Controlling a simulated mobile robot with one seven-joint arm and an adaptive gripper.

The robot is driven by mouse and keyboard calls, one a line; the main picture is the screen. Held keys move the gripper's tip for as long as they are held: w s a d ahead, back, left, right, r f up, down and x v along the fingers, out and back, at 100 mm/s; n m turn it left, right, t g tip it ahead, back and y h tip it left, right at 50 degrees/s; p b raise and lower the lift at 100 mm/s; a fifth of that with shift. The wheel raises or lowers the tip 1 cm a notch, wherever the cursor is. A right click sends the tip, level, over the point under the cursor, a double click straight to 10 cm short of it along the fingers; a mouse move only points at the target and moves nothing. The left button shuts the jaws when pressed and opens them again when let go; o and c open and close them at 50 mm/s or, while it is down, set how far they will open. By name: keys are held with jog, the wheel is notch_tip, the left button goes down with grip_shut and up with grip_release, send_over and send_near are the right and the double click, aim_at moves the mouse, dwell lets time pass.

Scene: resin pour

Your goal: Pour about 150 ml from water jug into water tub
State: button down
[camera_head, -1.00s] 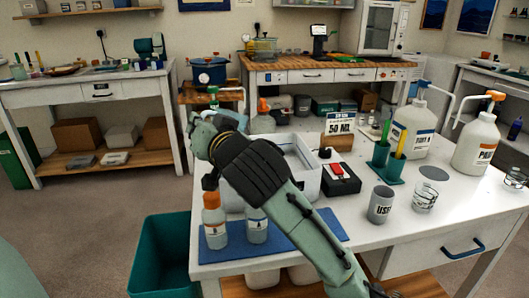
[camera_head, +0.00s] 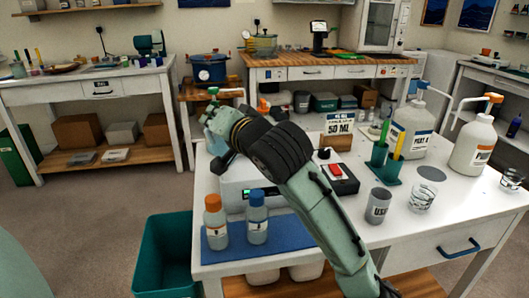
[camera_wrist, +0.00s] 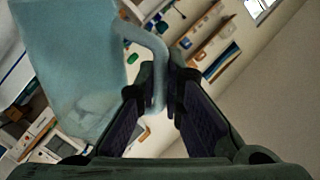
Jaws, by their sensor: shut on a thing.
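My gripper (camera_wrist: 168,85) is shut on the handle (camera_wrist: 153,48) of a pale blue, translucent jug (camera_wrist: 75,75), which fills the upper left of the wrist view. The jug looks strongly tilted in that view, but the wrist itself may be turned. I cannot tell its water level. In the head view my gripper is mostly hidden behind my wrist, above the white device with a green display (camera_head: 235,185) on the white table. The jug is largely hidden there. I cannot pick out the water tub for certain; my arm covers that part of the table.
Two small bottles, orange-capped (camera_head: 214,222) and blue-capped (camera_head: 257,217), stand on a blue mat (camera_head: 300,238). A red-switched box (camera_head: 340,178), grey cup (camera_head: 378,205), glass (camera_head: 422,198) and large pump bottles (camera_head: 474,145) stand to the right. A teal bin (camera_head: 165,255) is on the floor.

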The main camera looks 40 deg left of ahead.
jog(key=shift+w+d+r+m+p, duration=0.2)
jog(key=shift+w+m+p, duration=0.35)
jog(key=shift+m, duration=0.35)
jog(key=shift+w+d+f+m+g+p, duration=0.1)
jog(key=shift+w+m+g+p, duration=0.2)
jog(key=shift+w+m+p, duration=0.5)
jog(key=shift+w+d+f+m+g+p, duration=0.1)
jog(key=shift+w+m+g+p, duration=0.25)
jog(key=shift+p, duration=0.85)
dwell(0.4)
jog(key=shift+w+f+m+p, duration=0.1)
jog(key=shift+w+m+p, duration=0.25)
jog(key=shift+w+p, duration=0.2)
